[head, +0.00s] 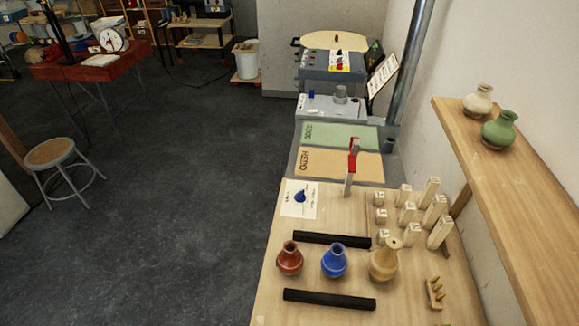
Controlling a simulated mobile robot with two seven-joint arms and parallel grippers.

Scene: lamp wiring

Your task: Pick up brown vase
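Three vases stand in a row on the wooden table in the head view. The left one is a reddish-brown vase (289,259), the middle one is a blue vase (334,262), and the right one is a tan, light-brown vase (384,262). All three are upright and apart from each other. Which of the reddish-brown and tan vases is the brown one I cannot tell for certain. Neither of my grippers is in view.
Black bars (330,300) and (331,240) lie in front of and behind the vases. Several pale wooden blocks (407,212) stand behind right; a small pegged wooden piece (435,293) lies at right. A wall shelf (515,190) holds cream (478,102) and green (499,131) vases.

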